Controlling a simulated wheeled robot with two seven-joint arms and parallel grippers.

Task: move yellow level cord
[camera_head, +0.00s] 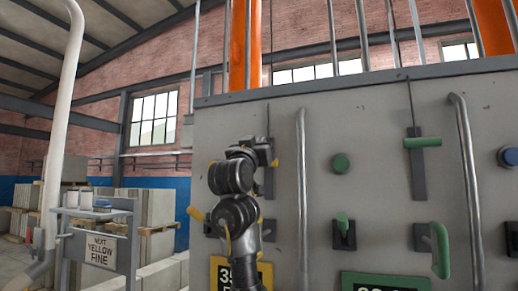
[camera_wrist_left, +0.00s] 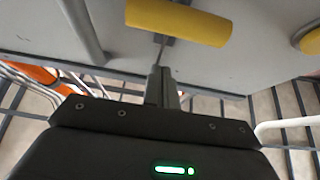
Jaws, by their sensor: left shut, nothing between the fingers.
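The yellow level cord's handle, a yellow cylinder (camera_wrist_left: 180,20), lies crosswise at the top of the left wrist view. Its thin cord runs from it toward my fingertips. In the head view my arm hides most of the handle, and only a small yellow end (camera_head: 275,162) shows. My left gripper (camera_head: 265,148) is at the grey panel (camera_head: 330,120), beside the handle. In the left wrist view its fingers (camera_wrist_left: 163,72) are shut and empty, close to the cord; I cannot tell whether they touch it. My right gripper is not in view.
A green crossbar handle (camera_head: 422,142), green knob (camera_head: 340,163), green lever (camera_head: 342,220) and green loop handle (camera_head: 440,250) are to the right. Vertical steel rails (camera_head: 303,200) stand out from the panel. A cart (camera_head: 125,230) with a "NEXT YELLOW FINE" sign (camera_head: 101,250) stands left.

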